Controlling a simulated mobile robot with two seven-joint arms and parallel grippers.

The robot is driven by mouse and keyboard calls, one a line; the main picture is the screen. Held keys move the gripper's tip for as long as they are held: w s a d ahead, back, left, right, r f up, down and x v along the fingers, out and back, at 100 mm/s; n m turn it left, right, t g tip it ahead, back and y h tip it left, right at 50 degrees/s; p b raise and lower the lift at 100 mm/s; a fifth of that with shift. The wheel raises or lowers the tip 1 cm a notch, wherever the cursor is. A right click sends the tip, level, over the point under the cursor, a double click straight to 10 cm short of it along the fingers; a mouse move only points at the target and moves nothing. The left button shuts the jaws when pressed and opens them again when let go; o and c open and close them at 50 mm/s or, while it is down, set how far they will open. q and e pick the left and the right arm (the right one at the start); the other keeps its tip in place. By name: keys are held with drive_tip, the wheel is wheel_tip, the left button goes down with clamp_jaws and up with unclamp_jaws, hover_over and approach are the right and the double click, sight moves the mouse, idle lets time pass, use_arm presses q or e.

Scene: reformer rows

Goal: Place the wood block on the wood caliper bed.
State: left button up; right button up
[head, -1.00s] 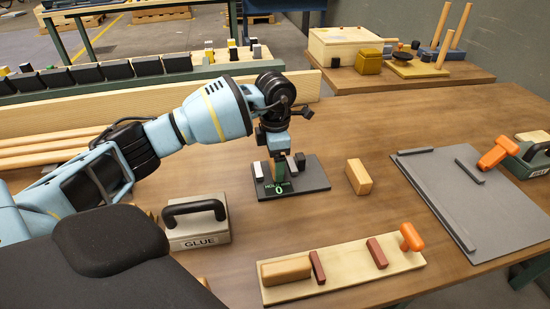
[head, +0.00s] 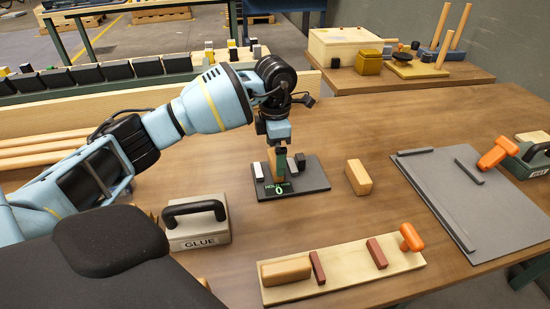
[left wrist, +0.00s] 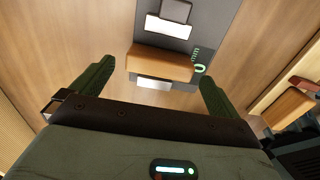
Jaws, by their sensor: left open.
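The wood block (head: 276,172) stands on the dark grey caliper bed (head: 312,179), between pale upright jaws. The bed has a green display reading 0. In the left wrist view the block (left wrist: 160,64) lies across the bed (left wrist: 192,37), between two bright jaw faces; I cannot tell whether it touches both. My left gripper (head: 279,151) is directly above the block, pointing down. In the left wrist view its fingers (left wrist: 155,76) are spread wide with nothing held between them, one past each end of the block. My right gripper is not in view.
A second wood block (head: 358,177) lies right of the bed. A clamp board (head: 345,272) with another block is in front. The GLUE box (head: 197,222) stands left. A grey board (head: 470,190) with an orange-handled clamp lies right. Bare table surrounds the bed.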

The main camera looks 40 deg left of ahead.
use_arm(q)
wheel_tip(320, 180, up, 9)
idle(0.3)
drive_tip(key=shift+f, duration=0.15)
idle(0.6)
